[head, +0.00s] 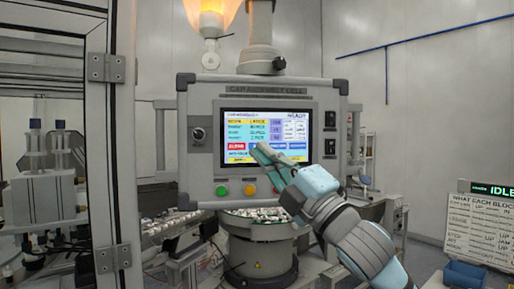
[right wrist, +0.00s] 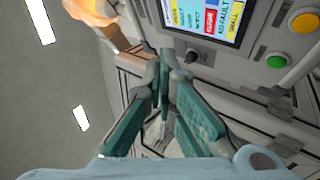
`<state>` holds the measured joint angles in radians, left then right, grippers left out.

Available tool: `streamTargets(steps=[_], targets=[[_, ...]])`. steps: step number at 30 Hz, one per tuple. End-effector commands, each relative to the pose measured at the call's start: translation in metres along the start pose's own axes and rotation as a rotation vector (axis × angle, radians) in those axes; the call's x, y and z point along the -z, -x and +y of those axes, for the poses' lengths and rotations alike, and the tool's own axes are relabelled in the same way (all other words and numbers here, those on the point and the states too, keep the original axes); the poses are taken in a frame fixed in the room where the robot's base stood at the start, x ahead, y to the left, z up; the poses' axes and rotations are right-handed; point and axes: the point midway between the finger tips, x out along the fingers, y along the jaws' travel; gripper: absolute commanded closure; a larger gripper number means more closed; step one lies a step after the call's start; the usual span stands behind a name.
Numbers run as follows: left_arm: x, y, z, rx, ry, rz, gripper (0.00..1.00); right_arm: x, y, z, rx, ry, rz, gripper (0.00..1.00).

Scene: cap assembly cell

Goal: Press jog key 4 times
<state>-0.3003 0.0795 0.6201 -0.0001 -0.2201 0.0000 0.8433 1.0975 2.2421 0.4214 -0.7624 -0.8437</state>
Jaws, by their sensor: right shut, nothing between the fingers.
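The control panel (head: 185,160) hangs in the middle of the head view with a lit touchscreen (head: 235,116) of coloured fields and keys. A row with a red key (head: 236,146) and blue keys (head: 297,146) runs across the screen's lower part. I cannot read which key is the jog key. My right gripper (head: 257,149) is shut and empty, its fingertips in front of the screen's lower middle, covering part of it. I cannot tell if they touch. In the right wrist view the gripper (right wrist: 165,54) points towards the panel, below the screen (right wrist: 205,15). My left gripper is not in view.
Below the screen sit a green button (head: 222,190), a yellow button (head: 250,189) and a red button. A key switch (head: 198,135) is at the panel's left. A feeder bowl (head: 262,232) with small parts stands beneath. A framed machine guard (head: 125,150) stands left.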

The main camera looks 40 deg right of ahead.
Motion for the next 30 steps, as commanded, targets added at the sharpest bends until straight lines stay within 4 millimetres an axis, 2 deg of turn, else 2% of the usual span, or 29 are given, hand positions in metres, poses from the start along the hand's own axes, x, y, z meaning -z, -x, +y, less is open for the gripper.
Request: streamTargets(steps=[14,25,30], targets=[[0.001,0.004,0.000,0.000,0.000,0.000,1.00,-0.004,-0.007,-0.003,-0.001,-0.001,0.001,1.00],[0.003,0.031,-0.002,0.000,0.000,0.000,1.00,-0.031,-0.044,-0.027,0.000,-0.004,-0.001,1.00],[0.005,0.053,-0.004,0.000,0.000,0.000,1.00,-0.041,-0.059,-0.035,0.000,-0.002,0.000,1.00]])
